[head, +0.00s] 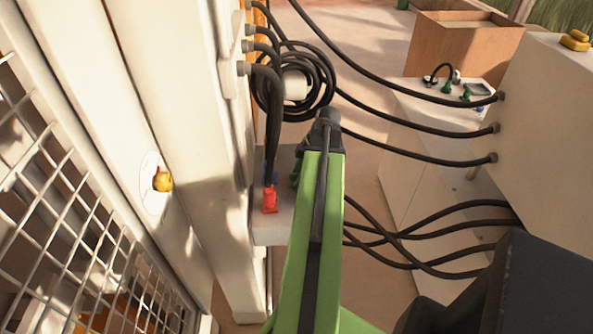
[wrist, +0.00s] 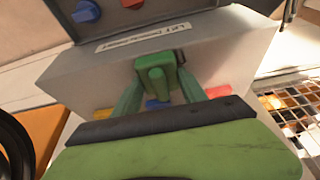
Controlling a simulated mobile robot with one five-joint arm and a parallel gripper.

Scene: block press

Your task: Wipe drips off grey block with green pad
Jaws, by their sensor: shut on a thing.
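My gripper (wrist: 158,86) is shut on a small green pad (wrist: 156,72) in the wrist view. The pad is at the face of a pale grey block (wrist: 85,75); I cannot tell whether it touches. The block has a printed label near its upper edge. In the head view the grey block (head: 268,232) stands against the white column, partly hidden by my green arm. My gripper is mostly hidden there. Yellow, blue and red patches show low on the block in the wrist view, partly covered; I cannot tell whether they are drips.
A red connector (head: 269,201) sits on the block below black cables. A coiled black cable (head: 297,85) hangs above. More cables run to a white cabinet (head: 548,110) at right. A wire mesh (head: 75,215) and yellow-red knob (head: 162,181) are at left.

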